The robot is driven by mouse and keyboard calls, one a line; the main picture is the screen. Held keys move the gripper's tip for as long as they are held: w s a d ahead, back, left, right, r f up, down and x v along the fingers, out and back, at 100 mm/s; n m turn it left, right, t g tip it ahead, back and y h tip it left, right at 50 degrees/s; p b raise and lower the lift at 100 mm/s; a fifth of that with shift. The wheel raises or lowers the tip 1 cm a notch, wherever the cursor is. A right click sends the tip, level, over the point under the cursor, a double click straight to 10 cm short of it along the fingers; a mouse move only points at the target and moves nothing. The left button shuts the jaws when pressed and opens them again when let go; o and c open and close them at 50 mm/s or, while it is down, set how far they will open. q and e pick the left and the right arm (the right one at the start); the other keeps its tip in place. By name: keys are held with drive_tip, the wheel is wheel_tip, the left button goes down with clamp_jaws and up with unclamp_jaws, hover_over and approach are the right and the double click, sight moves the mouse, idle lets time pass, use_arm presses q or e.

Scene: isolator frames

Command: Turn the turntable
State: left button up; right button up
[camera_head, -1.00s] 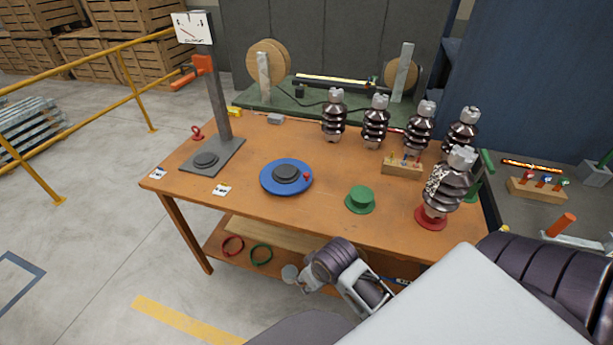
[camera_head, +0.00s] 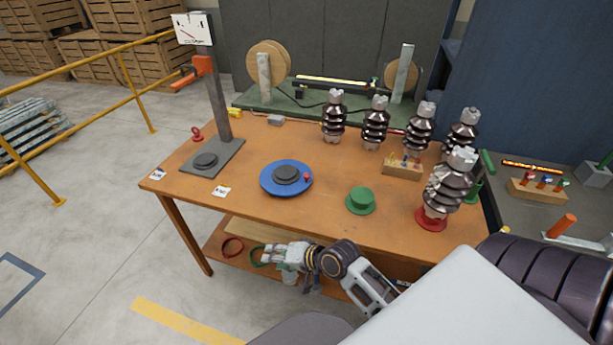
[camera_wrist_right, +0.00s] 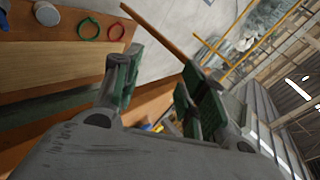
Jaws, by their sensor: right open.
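The turntable is a blue round disc (camera_head: 270,188) with a dark grey hub (camera_head: 286,174) and a small red knob (camera_head: 308,177) at its right edge. It lies on the wooden table, left of the green flanged cap (camera_head: 361,200). My right gripper (camera_head: 272,252) is in front of the table's front edge, below and in front of the turntable and apart from it. In the right wrist view its two fingers (camera_wrist_right: 155,85) stand apart with nothing between them. The turntable does not show in that view. My left gripper is not in view.
Several brown insulators (camera_head: 375,125) stand on the table's right half, one on a red base (camera_head: 431,220). A grey post stand (camera_head: 215,158) rises at the left. Red (camera_head: 233,246) and green rings lie on the lower shelf. Table surface around the turntable is mostly clear.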

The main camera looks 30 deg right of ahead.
sight(308, 177)
drive_tip(key=w+d+r+m+t+h, duration=0.1)
drive_tip(key=w+d+m+t, duration=0.1)
drive_tip(key=m, duration=0.4)
drive_tip(key=w+d+r+m+t+h, duration=0.1)
drive_tip(key=w+d+m+t, duration=0.2)
drive_tip(key=d+m, duration=0.3)
drive_tip(key=w+d+r+m+t+h, duration=0.1)
drive_tip(key=w+d+m+t, duration=0.2)
drive_tip(key=m, duration=0.5)
drive_tip(key=shift+w+d+r+h, duration=0.3)
drive_tip(key=shift+w+d+r, duration=0.1)
drive_tip(key=shift+w+d, duration=0.1)
drive_tip(key=d+m+h, duration=0.1)
drive_tip(key=d+m, duration=0.2)
drive_tip(key=d+m+h, duration=0.2)
drive_tip(key=d+m, duration=0.1)
drive_tip(key=d+f+m+h, duration=0.1)
drive_tip(key=d+m+h, duration=0.1)
drive_tip(key=d+m, duration=0.1)
drive_tip(key=shift+d+m+t, duration=0.2)
drive_tip(key=shift+m+t, duration=0.2)
drive_tip(key=shift+m, duration=0.1)
drive_tip(key=shift+w, duration=0.1)
